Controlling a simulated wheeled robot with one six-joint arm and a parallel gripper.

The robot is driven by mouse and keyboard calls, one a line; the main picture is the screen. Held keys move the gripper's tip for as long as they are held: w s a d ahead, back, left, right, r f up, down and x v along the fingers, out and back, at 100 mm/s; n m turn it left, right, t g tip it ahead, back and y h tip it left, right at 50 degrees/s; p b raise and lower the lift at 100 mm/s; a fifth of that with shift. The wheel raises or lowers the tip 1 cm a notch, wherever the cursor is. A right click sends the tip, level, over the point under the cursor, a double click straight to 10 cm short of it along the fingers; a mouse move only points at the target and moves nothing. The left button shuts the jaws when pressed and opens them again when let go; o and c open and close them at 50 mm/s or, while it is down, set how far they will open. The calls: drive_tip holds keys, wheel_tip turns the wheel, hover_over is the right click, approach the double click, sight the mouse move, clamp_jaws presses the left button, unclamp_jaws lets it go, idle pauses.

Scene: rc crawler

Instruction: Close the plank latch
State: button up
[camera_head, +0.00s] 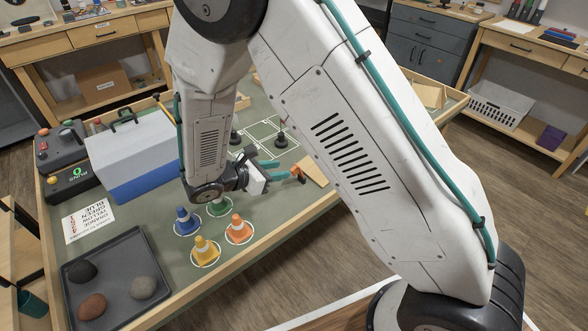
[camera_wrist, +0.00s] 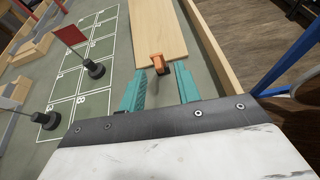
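A light wooden plank (camera_wrist: 160,28) lies on the green table beside the wooden rim. It also shows in the head view (camera_head: 314,168), partly behind my arm. A small orange latch (camera_wrist: 158,62) stands at the plank's near end, and it appears in the head view (camera_head: 297,171). My gripper (camera_wrist: 160,74) has its two teal fingers spread apart. The latch appears ahead of and between the fingertips, with no clear contact. In the head view my gripper (camera_head: 277,169) points right toward the latch. Whether the latch is open or closed I cannot tell.
Two black flag bases (camera_wrist: 94,68) (camera_wrist: 47,120) stand on the white-lined grid left of my gripper. Several coloured cones (camera_head: 239,229), a blue-and-grey box (camera_head: 131,158) and a dark tray of stones (camera_head: 142,251) occupy the table's left and front. The wooden rim (camera_wrist: 218,52) runs close right.

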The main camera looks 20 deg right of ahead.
sight(292, 169)
drive_tip(key=shift+w+a+f+n+t, duration=0.1)
drive_tip(key=shift+w+f+n+t, duration=0.1)
drive_tip(key=shift+f, duration=0.2)
drive_tip(key=shift+w+f+n+t, duration=0.1)
drive_tip(key=shift+f+n, duration=0.1)
drive_tip(key=shift+f, duration=0.15)
drive_tip(key=x, duration=0.7)
drive_tip(key=shift+d, duration=0.2)
drive_tip(key=shift+r, duration=0.1)
clamp_jaws()
